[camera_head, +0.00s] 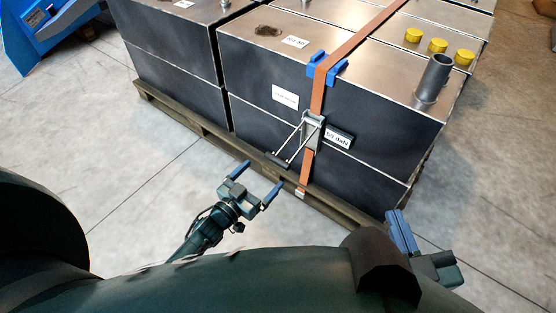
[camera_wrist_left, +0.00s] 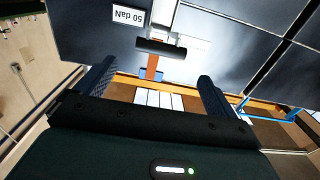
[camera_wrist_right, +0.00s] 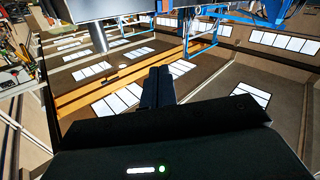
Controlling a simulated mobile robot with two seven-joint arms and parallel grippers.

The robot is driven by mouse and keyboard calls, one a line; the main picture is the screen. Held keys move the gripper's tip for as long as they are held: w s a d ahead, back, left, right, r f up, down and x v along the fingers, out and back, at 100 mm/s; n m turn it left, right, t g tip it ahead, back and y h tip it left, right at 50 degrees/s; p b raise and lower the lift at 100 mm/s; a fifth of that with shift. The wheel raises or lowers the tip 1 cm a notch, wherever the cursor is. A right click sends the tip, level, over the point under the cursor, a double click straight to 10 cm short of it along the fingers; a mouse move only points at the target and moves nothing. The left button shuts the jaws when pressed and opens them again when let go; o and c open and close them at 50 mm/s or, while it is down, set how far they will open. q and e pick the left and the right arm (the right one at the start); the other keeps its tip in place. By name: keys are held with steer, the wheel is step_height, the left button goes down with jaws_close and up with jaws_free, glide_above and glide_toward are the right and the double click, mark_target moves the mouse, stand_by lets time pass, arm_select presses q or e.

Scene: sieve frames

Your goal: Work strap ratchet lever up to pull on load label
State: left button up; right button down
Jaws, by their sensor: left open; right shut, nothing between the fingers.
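The strap ratchet (camera_head: 312,127) sits on the front face of the dark crate, on an orange strap (camera_head: 318,95). Its lever (camera_head: 286,152) hangs out and down, ending in a dark grip bar (camera_head: 278,160). The grip bar also shows in the left wrist view (camera_wrist_left: 161,48). A load label (camera_head: 338,139) reading "50 daN" is just right of the ratchet. My left gripper (camera_head: 256,184) is open and empty, below and left of the lever bar, apart from it. My right gripper (camera_head: 400,228) is shut and empty at the lower right, away from the ratchet.
The crates stand on a wooden pallet (camera_head: 186,122). Blue corner protectors (camera_head: 318,66) hold the strap at the top edge. A grey pipe (camera_head: 434,78) and yellow caps (camera_head: 438,45) stand on top. Bare floor (camera_head: 130,185) lies left of my left gripper.

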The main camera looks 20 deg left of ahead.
mark_target(276, 161)
arm_select(q)
steer(key=b+x, duration=0.2)
steer(key=x, duration=0.5)
steer(key=shift+w+d+f, duration=0.1)
steer(key=shift+w+f, duration=0.05)
steer(key=shift+w, duration=0.15)
steer(key=shift+w+d, duration=0.15)
steer(key=shift+w, duration=0.25)
arm_select(e)
steer(key=shift+s+a+n+t+y, duration=0.1)
steer(key=shift+a+n+t+y, duration=0.3)
steer(key=shift+y, duration=0.3)
steer(key=shift+a, duration=0.1)
arm_select(q)
steer(key=c, duration=1.4)
